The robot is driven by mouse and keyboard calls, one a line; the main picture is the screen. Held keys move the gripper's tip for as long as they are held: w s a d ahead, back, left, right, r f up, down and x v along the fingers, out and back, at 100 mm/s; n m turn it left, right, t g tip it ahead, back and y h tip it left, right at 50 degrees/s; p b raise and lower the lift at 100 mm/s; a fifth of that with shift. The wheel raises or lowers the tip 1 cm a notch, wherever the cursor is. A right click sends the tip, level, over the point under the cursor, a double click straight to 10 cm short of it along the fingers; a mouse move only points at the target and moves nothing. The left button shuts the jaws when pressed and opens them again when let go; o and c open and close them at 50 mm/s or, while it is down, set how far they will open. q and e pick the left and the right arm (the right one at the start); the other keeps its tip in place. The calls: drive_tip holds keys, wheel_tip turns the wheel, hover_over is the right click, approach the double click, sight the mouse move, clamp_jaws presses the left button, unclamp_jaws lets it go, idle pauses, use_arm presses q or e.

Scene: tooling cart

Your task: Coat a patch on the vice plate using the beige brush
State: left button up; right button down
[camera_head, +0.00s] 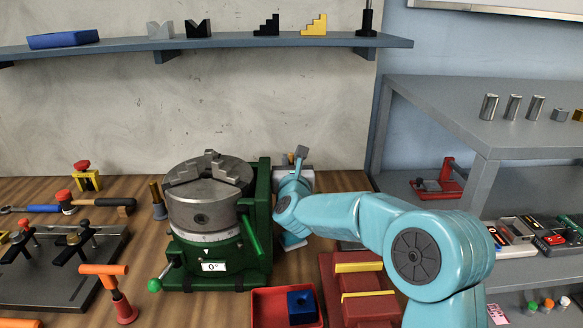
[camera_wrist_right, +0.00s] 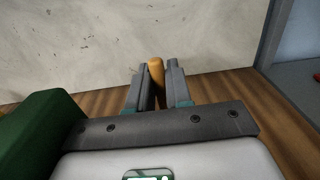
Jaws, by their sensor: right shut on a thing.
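A dark red, vice-like block with yellow strips (camera_head: 359,267) stands at the front, right of centre, partly covered by my arm. I cannot tell which surface is the vice plate. My left gripper is not in view.
A green rotary table with a steel chuck (camera_head: 210,205) stands left of my right gripper. A red tray (camera_head: 268,302) with a blue block (camera_head: 301,308) is at the front. A clamp plate (camera_head: 62,262) lies left. A shelf (camera_head: 230,41) runs above; a grey rack (camera_head: 500,136) stands right.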

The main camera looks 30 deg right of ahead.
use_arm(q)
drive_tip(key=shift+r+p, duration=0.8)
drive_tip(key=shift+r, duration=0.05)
use_arm(e)
drive_tip(key=shift+r, duration=2.5)
